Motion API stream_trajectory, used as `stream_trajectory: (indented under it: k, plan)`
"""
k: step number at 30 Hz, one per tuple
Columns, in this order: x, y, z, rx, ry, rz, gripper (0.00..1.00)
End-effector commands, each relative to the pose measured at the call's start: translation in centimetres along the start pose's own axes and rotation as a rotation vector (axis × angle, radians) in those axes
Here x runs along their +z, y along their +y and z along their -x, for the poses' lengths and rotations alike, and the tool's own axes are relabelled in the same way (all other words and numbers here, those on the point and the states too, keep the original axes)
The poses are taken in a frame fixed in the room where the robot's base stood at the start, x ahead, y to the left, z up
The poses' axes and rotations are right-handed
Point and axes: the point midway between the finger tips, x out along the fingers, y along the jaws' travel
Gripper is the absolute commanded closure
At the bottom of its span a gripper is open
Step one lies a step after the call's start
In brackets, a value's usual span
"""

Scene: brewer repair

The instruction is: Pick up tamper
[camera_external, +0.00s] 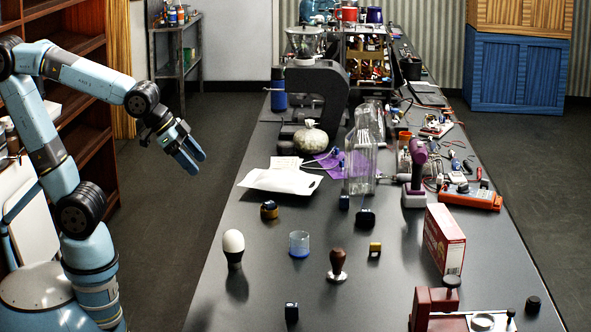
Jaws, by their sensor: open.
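The tamper (337,264) stands upright on the dark table, with a brown knob handle on top and a round metal base below. It is at the front middle of the table, with bare surface around it. My gripper (198,164) hangs in the air at the left, beyond the table's left edge, with its blue fingers pointing down and right. It is open and empty, well apart from the tamper.
Near the tamper are a clear blue-based cup (299,244), a white egg-shaped thing on a dark stand (233,245), a small yellow-black block (374,250) and a red box (444,240). A small dark block (291,312) lies in front. Taller equipment crowds the back.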

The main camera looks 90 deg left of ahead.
Motion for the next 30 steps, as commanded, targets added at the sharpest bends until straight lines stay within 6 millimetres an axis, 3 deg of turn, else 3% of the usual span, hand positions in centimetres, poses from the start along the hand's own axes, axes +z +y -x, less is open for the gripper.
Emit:
stream_trajectory:
  k: [6,15,21,30]
  plan:
    - [-4.6,1.2,-5.7,0.012,0.094,-0.054,0.28]
    - [-9.6,4.0,-13.5,0.072,0.236,-0.113,0.28]
    - [-11.8,6.4,-18.6,0.137,0.333,-0.139,0.28]
    - [-13.5,10.2,-25.2,0.25,0.468,-0.14,0.28]
